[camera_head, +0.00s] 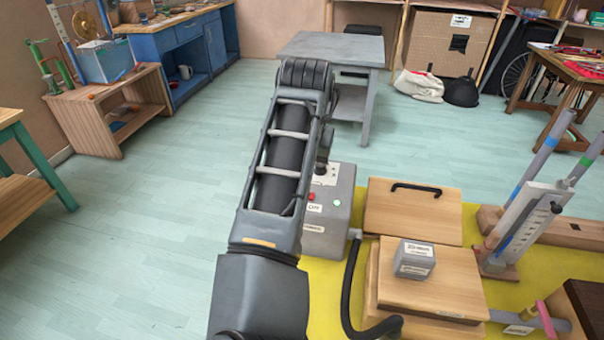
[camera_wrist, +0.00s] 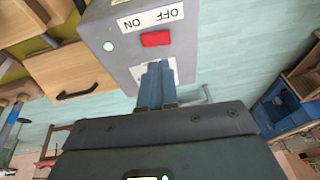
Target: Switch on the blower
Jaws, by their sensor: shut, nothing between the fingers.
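The blower (camera_head: 335,222) looks to be the grey box with a black hose, standing on the yellow surface just right of my arm in the head view. In the wrist view its grey housing (camera_wrist: 120,50) fills the top middle. A red switch (camera_wrist: 157,39) and a bright green round spot (camera_wrist: 108,46) are on its face, with a label reading ON and OFF, upside down, beside them. My gripper (camera_wrist: 157,70) is shut and empty, its blue-grey fingertips close below the red switch; I cannot tell whether they touch the box. In the head view my arm hides the gripper.
A black hose (camera_head: 350,290) curves from the box across the yellow surface (camera_head: 465,255). A wooden panel with a black handle (camera_head: 415,188) and a small grey block (camera_head: 414,258) on a wooden box stand to the right. The floor on the left is clear.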

